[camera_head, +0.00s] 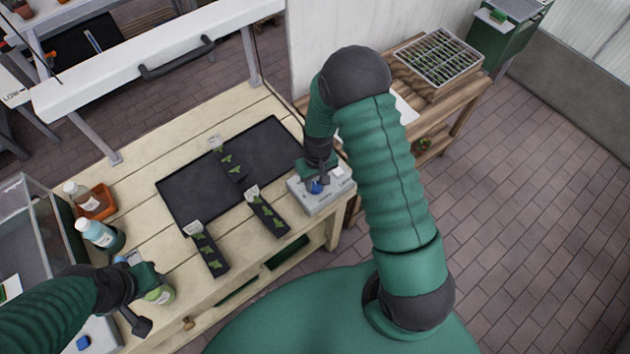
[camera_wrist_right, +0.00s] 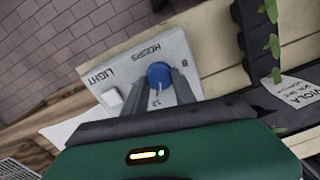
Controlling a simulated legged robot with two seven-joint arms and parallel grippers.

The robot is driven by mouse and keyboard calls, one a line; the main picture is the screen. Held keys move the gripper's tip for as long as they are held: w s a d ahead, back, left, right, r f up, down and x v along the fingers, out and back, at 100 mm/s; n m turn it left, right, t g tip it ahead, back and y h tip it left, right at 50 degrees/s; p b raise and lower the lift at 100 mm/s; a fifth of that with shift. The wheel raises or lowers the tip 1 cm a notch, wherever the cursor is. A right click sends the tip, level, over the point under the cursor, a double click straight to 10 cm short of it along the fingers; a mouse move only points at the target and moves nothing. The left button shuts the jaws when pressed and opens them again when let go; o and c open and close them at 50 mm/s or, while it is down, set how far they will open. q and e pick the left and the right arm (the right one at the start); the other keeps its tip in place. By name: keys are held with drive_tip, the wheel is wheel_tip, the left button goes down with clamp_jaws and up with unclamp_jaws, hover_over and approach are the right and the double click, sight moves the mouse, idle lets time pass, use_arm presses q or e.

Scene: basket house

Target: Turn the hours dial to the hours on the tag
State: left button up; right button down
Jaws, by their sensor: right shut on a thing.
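The hours dial is a blue knob (camera_wrist_right: 158,75) on a grey control box (camera_head: 325,200) at the table's right front corner. My right gripper (camera_head: 317,180) reaches down to it, and its two fingers close on the knob's sides in the right wrist view. A pale mark on the knob lies on the side of the printed 12; an 8 shows to the right. A white tag (camera_wrist_right: 297,92) reads VIOLA; its smaller lines are hard to read. My left gripper (camera_head: 142,300) is at the lower left near the bottles; its finger opening is unclear.
A black mat (camera_head: 185,188) with seedling strips (camera_head: 268,214) and white tags lies left of the box. Bottles (camera_head: 100,235) and an orange tray (camera_head: 98,203) stand at the left. A white light switch (camera_wrist_right: 112,99) is beside the dial. A seedling tray (camera_head: 438,58) stands behind.

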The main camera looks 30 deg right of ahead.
sight(317, 184)
drive_tip(key=shift+m, duration=0.9)
drive_tip(key=c, duration=1)
unclamp_jaws()
drive_tip(key=shift+f, duration=0.1)
drive_tip(key=r, duration=1.1)
drive_tip(key=r+b, duration=0.1)
drive_tip(key=r, duration=0.4)
drive_tip(key=shift+d+r, duration=0.25)
drive_tip(key=shift+r, duration=0.15)
